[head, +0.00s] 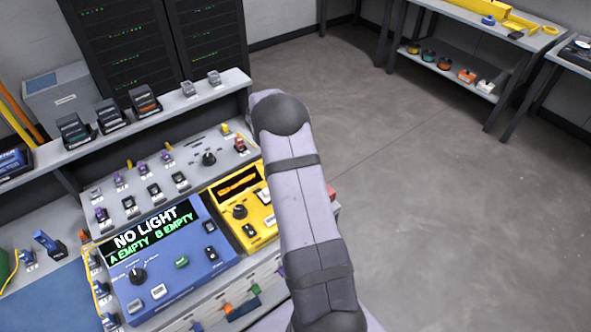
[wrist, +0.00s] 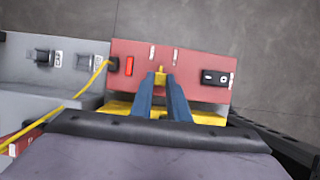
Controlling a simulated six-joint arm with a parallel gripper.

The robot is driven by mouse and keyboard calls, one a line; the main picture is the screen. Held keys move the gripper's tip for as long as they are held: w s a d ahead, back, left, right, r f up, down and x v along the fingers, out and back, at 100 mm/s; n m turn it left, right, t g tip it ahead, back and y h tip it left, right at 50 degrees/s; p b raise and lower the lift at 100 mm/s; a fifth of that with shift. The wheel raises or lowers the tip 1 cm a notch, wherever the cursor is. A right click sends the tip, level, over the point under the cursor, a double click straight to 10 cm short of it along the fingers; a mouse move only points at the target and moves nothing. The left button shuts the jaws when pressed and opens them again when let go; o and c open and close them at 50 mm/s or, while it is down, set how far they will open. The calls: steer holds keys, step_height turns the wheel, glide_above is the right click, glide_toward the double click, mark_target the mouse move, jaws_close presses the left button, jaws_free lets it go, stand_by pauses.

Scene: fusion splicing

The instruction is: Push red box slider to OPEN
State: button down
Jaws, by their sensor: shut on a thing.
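The red box (wrist: 195,62) is in the upper middle of the wrist view. Its small yellow slider knob (wrist: 160,71) sits between my two blue fingers. My gripper (wrist: 161,78) is shut on the slider knob. Two small white labels stand on the box beyond the knob, too small to read. The knob is nearer the left label than the right one. In the head view my arm hides the gripper and most of the box, and only a red edge (head: 332,192) shows right of the arm.
The red box has a red lit window (wrist: 129,66) at left and a black switch (wrist: 215,78) at right. A yellow cable (wrist: 88,82) runs to its left side. The yellow unit (head: 242,212) and blue "NO LIGHT" unit (head: 190,262) are left of my arm.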

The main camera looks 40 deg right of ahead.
steer(key=shift+w+r, duration=0.1)
steer(key=shift+w, duration=1.05)
steer(key=c, duration=1.7)
jaws_free()
steer(key=shift+b+v, duration=0.9)
steer(key=shift+v, duration=2.75)
